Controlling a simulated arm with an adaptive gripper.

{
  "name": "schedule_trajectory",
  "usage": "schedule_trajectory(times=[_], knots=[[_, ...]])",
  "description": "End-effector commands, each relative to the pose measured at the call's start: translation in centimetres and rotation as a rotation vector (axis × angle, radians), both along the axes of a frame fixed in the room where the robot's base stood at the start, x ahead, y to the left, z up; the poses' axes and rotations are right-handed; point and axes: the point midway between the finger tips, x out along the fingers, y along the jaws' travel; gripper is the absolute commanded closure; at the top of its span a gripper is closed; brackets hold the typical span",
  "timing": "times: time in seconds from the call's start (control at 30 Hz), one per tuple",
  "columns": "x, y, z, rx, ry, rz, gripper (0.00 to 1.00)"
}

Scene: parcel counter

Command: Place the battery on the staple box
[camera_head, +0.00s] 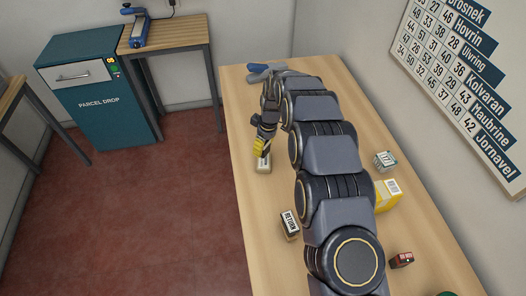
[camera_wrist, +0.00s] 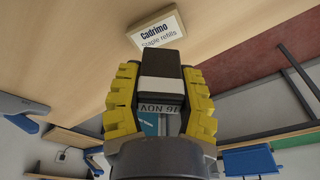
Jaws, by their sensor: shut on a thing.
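My gripper (camera_wrist: 160,101) has yellow fingers and is shut on a dark block with a white band, taken as the battery (camera_wrist: 160,63). The staple box (camera_wrist: 156,29), a small tan box with a white "Cadrimo staple refills" label, lies just beyond the battery's far end. In the head view my gripper (camera_head: 260,146) is low over the counter's left side, right at the staple box (camera_head: 263,165). The battery is hard to make out there. I cannot tell whether battery and box touch.
On the counter (camera_head: 258,215) lie a "RETURN" box (camera_head: 289,225), a red-and-black box (camera_head: 401,260), a yellow box (camera_head: 387,195) and a white-green box (camera_head: 384,160). A grey-blue item (camera_head: 263,72) lies at the far end. The counter's left edge is close to the staple box.

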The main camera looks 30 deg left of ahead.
Motion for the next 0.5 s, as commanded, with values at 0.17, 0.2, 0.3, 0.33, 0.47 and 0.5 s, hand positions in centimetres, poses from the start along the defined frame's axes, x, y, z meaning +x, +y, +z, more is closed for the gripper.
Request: schedule_trajectory(times=[0.17, 0.2, 0.3, 0.33, 0.47, 0.5], knots=[[0.3, 0.3, -0.7, -0.002, 0.002, -0.001, 0.96], [0.4, 0.4, -1.0, -0.003, 0.003, -0.001, 0.96], [0.5, 0.5, -2.4, -0.004, 0.004, -0.001, 0.96], [0.4, 0.5, -2.9, -0.004, 0.003, -0.001, 0.96], [0.6, 0.5, -4.2, -0.002, 0.001, -0.001, 0.96], [0.6, 0.5, -4.2, -0.002, 0.0, -0.001, 0.96]])
